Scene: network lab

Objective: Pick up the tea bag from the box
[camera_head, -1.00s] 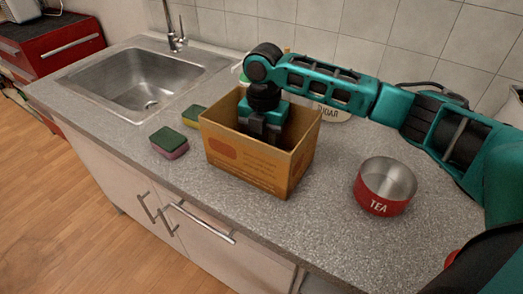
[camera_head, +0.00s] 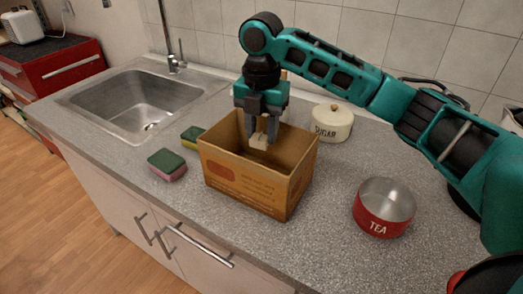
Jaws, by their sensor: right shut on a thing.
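An open brown cardboard box (camera_head: 245,185) stands on the grey counter, and its floor is mostly hidden by its front wall. My left gripper is not in view.
A red TEA tin (camera_head: 368,222), open and seemingly empty, stands right of the box. A cream SUGAR canister (camera_head: 332,122) stands behind. Two sponges, one in front (camera_head: 167,164) and one behind (camera_head: 192,136), lie left, near the sink (camera_head: 140,105). Counter between box and tin is clear.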

